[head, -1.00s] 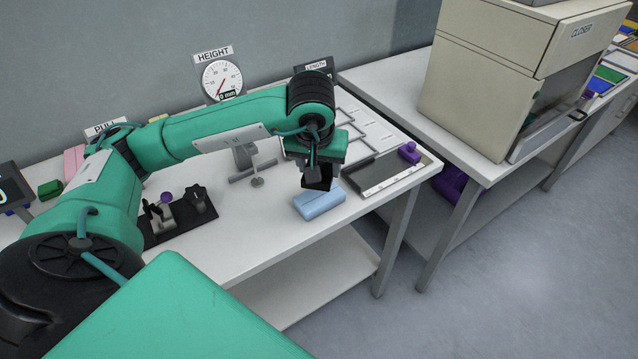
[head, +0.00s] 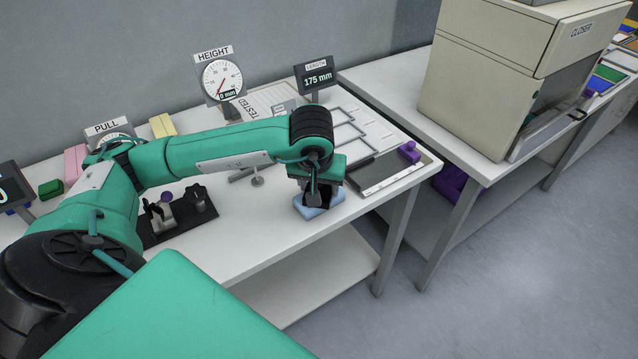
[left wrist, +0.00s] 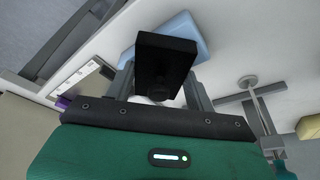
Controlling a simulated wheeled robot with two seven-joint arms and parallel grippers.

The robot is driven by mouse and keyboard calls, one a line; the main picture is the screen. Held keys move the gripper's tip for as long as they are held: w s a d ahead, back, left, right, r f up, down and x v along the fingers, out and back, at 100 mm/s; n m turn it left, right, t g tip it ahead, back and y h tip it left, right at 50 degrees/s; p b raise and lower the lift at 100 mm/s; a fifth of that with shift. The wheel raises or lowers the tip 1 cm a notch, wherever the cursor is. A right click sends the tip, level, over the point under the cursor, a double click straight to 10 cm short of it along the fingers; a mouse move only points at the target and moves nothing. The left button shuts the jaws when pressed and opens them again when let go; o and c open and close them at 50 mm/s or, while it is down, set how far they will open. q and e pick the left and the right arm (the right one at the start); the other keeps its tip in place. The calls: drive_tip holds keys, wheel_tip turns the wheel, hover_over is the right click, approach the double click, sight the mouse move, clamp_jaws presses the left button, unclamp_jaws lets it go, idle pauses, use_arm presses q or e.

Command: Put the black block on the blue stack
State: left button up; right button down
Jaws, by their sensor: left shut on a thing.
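The black block (left wrist: 165,60) is between the fingers of my left gripper (head: 316,201), which is shut on it. In the head view the gripper and its dark fingers mostly hide the block. The pale blue stack (head: 303,212) lies on the white table near its front right, directly under the gripper. It also shows in the left wrist view (left wrist: 186,30), partly hidden behind the black block. The black block is over the blue stack and very close to it; I cannot tell whether they touch. My right gripper is out of view.
A dark tray with a white ruler (head: 392,180) and a purple block (head: 409,152) lies to the right. A metal stand (head: 257,180) and a black fixture (head: 180,215) are to the left. The height dial (head: 222,79) and length display (head: 317,78) stand behind.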

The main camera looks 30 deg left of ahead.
use_arm(q)
drive_tip(key=o, duration=1.6)
drive_tip(key=shift+o, duration=0.2)
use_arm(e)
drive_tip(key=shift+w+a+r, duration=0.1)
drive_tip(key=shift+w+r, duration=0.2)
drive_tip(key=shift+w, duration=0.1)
use_arm(q)
drive_tip(key=shift+r, duration=0.1)
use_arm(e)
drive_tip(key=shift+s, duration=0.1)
use_arm(q)
drive_tip(key=v, duration=0.2)
drive_tip(key=shift+r, duration=0.3)
drive_tip(key=v, duration=0.9)
drive_tip(key=shift+r, duration=0.15)
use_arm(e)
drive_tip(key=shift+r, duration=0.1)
use_arm(q)
drive_tip(key=shift+s, duration=0.15)
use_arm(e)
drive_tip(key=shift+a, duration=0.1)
